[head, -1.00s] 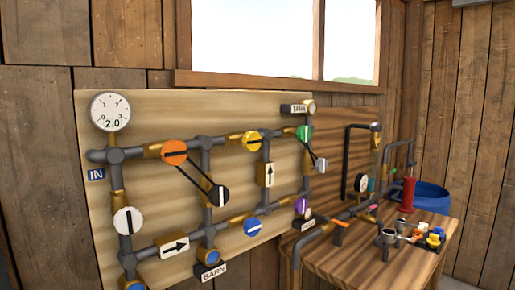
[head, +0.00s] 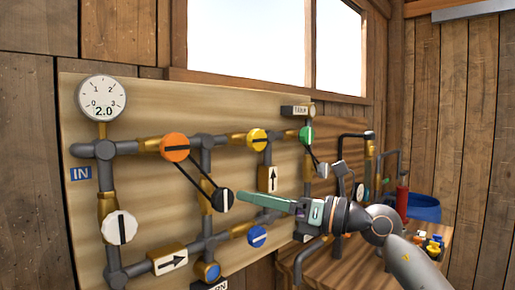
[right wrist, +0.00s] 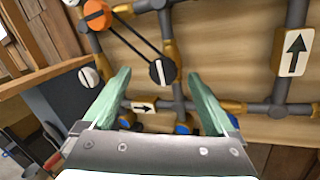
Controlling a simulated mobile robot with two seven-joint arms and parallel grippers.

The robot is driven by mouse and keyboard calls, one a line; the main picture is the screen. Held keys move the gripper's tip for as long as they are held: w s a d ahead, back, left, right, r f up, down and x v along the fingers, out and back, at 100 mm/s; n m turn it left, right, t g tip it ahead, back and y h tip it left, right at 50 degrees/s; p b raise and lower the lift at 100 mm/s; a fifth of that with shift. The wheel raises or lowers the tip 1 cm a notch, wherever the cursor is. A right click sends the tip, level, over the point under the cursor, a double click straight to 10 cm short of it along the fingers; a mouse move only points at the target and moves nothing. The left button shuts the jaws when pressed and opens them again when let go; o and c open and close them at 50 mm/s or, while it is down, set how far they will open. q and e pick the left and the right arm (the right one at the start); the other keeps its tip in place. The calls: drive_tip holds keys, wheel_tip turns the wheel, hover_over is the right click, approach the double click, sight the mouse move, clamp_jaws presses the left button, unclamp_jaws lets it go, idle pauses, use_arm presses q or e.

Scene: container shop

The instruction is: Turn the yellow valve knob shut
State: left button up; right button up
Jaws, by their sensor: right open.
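The yellow valve knob (head: 257,140) is on the upper pipe of the wooden panel, right of the orange knob, with a dark bar running nearly level along the pipe. I cannot make it out in the right wrist view. My right gripper (head: 243,196) comes in from the right, below the yellow knob and apart from it. In the right wrist view its two green fingers (right wrist: 157,80) are spread and empty, with the black knob (right wrist: 162,71) beyond the gap between them. My left gripper is not in view.
An orange knob (head: 174,148) is joined by dark rods to the black knob. A green knob (head: 306,135), a white knob (head: 119,227) and a blue knob (head: 257,236) also sit on the pipes. A gauge (head: 101,98) reads 2.0. A wooden bench stands right.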

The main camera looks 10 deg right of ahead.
sight(260, 140)
drive_tip(key=d+r+n+t+h+b, duration=0.1)
drive_tip(key=d+r+n+t+h, duration=0.1)
drive_tip(key=d+r+t+h, duration=0.5)
drive_tip(key=w+a+r+g+p, duration=0.1)
drive_tip(key=w, duration=0.2)
drive_tip(key=w+a+r+g+y+p, duration=0.1)
drive_tip(key=w+a, duration=0.1)
drive_tip(key=w, duration=0.1)
drive_tip(key=w+a+r+g+p, duration=0.1)
drive_tip(key=w, duration=0.2)
drive_tip(key=shift+w+a+r, duration=0.2)
drive_tip(key=shift+a+r, duration=0.05)
drive_tip(key=shift+a, duration=0.15)
drive_tip(key=shift+w+a+f, duration=0.1)
drive_tip(key=shift+w+a, duration=0.25)
drive_tip(key=shift+w, duration=0.15)
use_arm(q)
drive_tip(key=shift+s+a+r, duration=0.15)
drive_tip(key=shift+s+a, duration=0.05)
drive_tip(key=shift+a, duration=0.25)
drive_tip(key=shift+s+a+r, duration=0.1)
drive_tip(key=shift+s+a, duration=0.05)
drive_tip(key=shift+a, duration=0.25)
use_arm(e)
drive_tip(key=shift+c, duration=0.2)
